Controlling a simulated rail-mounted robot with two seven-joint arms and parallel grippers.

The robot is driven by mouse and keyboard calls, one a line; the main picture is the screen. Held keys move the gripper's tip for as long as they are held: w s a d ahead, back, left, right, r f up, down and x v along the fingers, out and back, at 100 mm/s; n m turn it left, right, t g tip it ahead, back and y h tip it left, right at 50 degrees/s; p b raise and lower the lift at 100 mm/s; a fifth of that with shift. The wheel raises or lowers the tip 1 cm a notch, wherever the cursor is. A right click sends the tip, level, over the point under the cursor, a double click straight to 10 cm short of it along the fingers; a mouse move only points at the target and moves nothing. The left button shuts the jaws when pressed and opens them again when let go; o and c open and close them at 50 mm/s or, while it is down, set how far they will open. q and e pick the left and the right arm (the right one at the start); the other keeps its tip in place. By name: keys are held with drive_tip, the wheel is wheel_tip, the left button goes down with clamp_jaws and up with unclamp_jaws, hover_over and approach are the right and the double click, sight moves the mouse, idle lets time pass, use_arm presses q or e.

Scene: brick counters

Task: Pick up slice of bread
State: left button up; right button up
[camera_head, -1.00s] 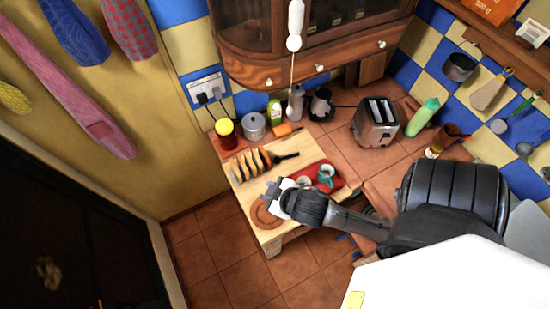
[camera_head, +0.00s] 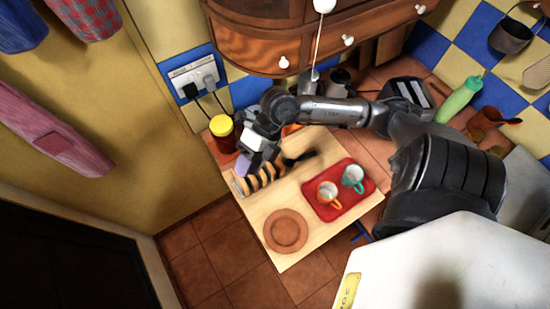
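A row of bread slices (camera_head: 267,177), striped orange-brown and dark, stands near the back left of the light wooden board. My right gripper (camera_head: 245,163) comes down from above onto the left end of this row. Its fingers overlap the end slice in the view, and a pale lilac patch shows there. I cannot tell whether the fingers are open or shut, or whether they touch a slice. My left gripper is not in view.
A red tray (camera_head: 334,208) with an orange-handled cup (camera_head: 329,194) and a teal-handled cup (camera_head: 353,178) lies right of the bread. A brown round plate (camera_head: 286,231) is in front. A yellow-lidded jar (camera_head: 221,132) stands behind left.

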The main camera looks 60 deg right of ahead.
drive_tip(key=d+f+g+h+b, duration=0.1)
drive_tip(key=d+f+h+b, duration=0.1)
drive_tip(key=d+f+h, duration=0.45)
drive_tip(key=m+g+h, duration=0.1)
drive_tip(key=m+h, duration=0.1)
drive_tip(key=h, duration=0.1)
approach(275, 163)
drive_tip(key=f, duration=0.2)
drive_tip(key=d+f, duration=0.1)
drive_tip(key=f, duration=0.1)
drive_tip(key=w+f+b, duration=0.1)
drive_tip(key=shift+d+f, duration=0.35)
drive_tip(key=shift+f, duration=0.6)
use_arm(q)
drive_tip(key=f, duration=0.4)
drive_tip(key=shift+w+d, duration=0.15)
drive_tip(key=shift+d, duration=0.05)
use_arm(e)
clamp_jaws()
